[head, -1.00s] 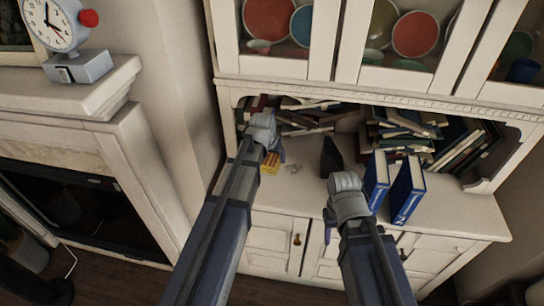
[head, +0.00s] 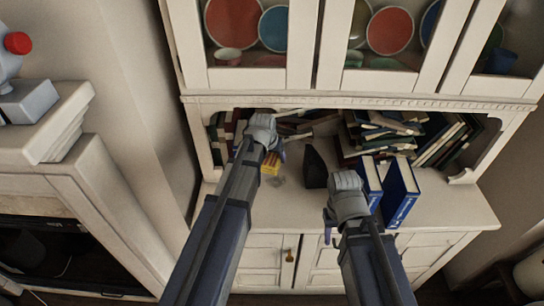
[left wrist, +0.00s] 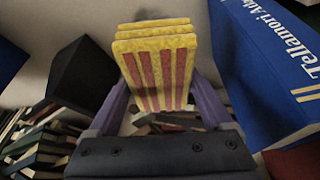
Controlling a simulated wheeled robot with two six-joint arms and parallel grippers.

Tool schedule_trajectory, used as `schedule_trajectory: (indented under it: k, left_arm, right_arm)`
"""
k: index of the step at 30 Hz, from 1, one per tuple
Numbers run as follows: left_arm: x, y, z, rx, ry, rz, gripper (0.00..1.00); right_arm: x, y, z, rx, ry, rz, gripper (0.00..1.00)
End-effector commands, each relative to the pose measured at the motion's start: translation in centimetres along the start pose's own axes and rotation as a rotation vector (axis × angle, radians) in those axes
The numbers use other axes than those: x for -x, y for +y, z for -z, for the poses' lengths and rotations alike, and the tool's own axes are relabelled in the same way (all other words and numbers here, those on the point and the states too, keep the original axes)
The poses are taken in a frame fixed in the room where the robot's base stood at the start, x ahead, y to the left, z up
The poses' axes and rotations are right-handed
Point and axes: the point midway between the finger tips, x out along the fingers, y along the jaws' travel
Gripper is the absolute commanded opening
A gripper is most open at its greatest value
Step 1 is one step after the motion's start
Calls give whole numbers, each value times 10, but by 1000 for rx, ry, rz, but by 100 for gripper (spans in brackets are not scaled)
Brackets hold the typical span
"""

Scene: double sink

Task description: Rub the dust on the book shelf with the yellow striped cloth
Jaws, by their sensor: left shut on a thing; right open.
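The yellow cloth with red stripes (head: 271,163) is a folded block at the tip of my left gripper (head: 268,153). In the left wrist view the cloth (left wrist: 155,62) sits between the purple fingers of my left gripper (left wrist: 160,100), which is shut on it. A faint grey dust patch (head: 280,181) lies on the book shelf's white top (head: 270,215), just below and right of the cloth. I cannot tell whether the cloth touches the shelf. My right gripper (head: 331,222) is open and empty, in front of the blue books.
Two upright blue books (head: 398,194) stand right of the dust, beside my right gripper. A black wedge-shaped object (head: 315,168) stands between the dust and the books. Piled books (head: 375,130) fill the back. Glass doors with dishes are above; a fireplace mantel (head: 48,122) is at left.

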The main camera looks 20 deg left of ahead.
Motion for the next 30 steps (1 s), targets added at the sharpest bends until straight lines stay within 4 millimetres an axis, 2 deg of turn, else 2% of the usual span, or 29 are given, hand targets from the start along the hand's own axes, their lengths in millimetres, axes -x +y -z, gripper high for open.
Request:
schedule_trajectory:
  k: [3,21,30]
  left_arm:
    - [-2,0,-1,0,0,0,40]
    - [-17,-22,-24,252,-2,105,40]
    - [-18,-24,-25,277,0,115,40]
  right_arm:
    - [-2,0,0,0,0,0,50]
    - [-24,-2,1,0,0,0,50]
    - [-26,-2,2,0,0,0,50]
